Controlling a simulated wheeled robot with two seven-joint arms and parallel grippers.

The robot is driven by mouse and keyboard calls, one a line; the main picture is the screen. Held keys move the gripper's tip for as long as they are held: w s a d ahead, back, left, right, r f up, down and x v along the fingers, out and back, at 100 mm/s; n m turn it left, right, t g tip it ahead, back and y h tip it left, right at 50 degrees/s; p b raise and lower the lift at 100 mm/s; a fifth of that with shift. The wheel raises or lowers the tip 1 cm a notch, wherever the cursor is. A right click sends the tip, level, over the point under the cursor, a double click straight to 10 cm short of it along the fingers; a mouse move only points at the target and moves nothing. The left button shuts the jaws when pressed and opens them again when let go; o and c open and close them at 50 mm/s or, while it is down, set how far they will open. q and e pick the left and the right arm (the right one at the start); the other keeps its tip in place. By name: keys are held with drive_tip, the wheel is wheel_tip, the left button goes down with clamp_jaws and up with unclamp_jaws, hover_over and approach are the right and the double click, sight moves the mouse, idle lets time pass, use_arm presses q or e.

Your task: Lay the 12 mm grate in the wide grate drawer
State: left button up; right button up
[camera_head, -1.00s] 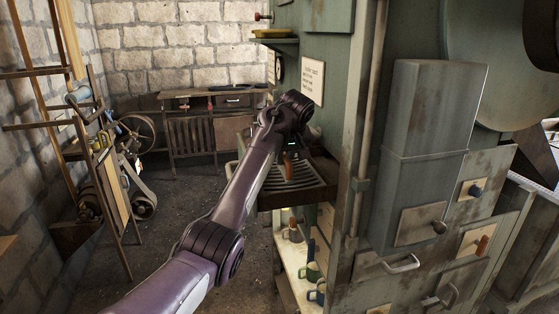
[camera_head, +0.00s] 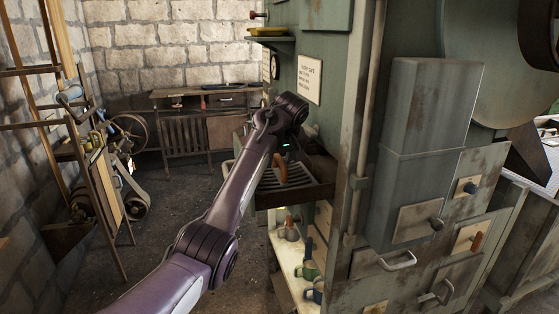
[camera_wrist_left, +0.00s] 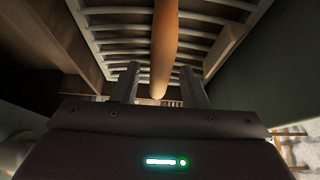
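A slatted grate (camera_head: 300,178) with an orange-brown upright handle (camera_head: 280,167) lies within a dark-rimmed open drawer or tray (camera_head: 305,197) at the machine's side. I cannot read its slat size. In the left wrist view the handle (camera_wrist_left: 165,40) passes between the two fingers, with gaps on both sides, and the pale slats (camera_wrist_left: 115,33) fill the view behind it. My left gripper (camera_wrist_left: 160,84) is open around the handle. In the head view my wrist hides part of the grate and gripper (camera_head: 286,152). My right gripper is not in view.
The tall green machine (camera_head: 410,110) stands close on the right, with handled drawers (camera_head: 400,262). A shelf (camera_head: 290,270) with several coloured-handled items is below the drawer. A rack with wheels (camera_head: 100,170) stands left; a bench (camera_head: 205,100) is behind. Floor between is clear.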

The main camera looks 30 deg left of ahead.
use_arm(q)
drive_tip(key=b+v, duration=0.5)
drive_tip(key=v, duration=0.5)
drive_tip(key=shift+s+d+r, duration=0.1)
drive_tip(key=shift+d+r, duration=0.2)
drive_tip(key=shift+s+d+r, duration=0.15)
drive_tip(key=shift+r, duration=0.3)
